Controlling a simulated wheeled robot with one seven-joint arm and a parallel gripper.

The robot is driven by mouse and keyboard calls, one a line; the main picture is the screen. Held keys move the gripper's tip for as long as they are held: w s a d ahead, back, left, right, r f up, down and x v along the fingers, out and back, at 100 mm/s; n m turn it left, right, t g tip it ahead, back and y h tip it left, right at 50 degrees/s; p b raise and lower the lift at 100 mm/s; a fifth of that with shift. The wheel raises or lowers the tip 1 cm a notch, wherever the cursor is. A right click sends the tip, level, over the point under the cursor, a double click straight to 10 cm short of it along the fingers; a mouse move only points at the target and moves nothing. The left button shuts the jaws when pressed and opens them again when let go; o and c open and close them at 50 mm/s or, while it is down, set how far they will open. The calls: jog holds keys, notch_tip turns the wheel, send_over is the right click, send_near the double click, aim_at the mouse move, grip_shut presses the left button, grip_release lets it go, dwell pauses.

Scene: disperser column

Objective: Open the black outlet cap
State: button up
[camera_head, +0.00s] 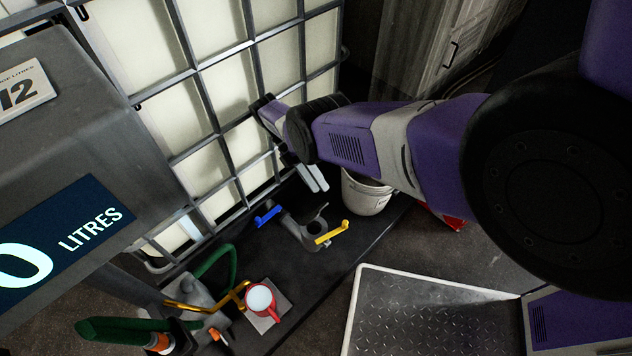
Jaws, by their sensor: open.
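The outlet fitting (290,228) is a dark grey pipe piece low in front of the caged white tank. It has a blue handle (268,215) on its left and a yellow handle (332,234) on its right. A dark round end, which looks like the black outlet cap (316,229), sits beside the yellow handle; its edges are hard to make out against the dark floor. My gripper (312,179) is above the fitting in the picture, with its pale fingers pointing down and apart from the fitting. It is open and holds nothing.
The tank's metal cage (212,118) stands just behind and left of my gripper. A white bucket (366,196) is right of it, partly behind my arm. A red mug (263,301) and green hoses (120,329) are at lower left. A metal tread plate (430,315) lies at lower right.

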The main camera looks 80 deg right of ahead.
notch_tip(320, 180, up, 10)
jog(key=p, duration=0.9)
jog(key=shift+f, duration=0.1)
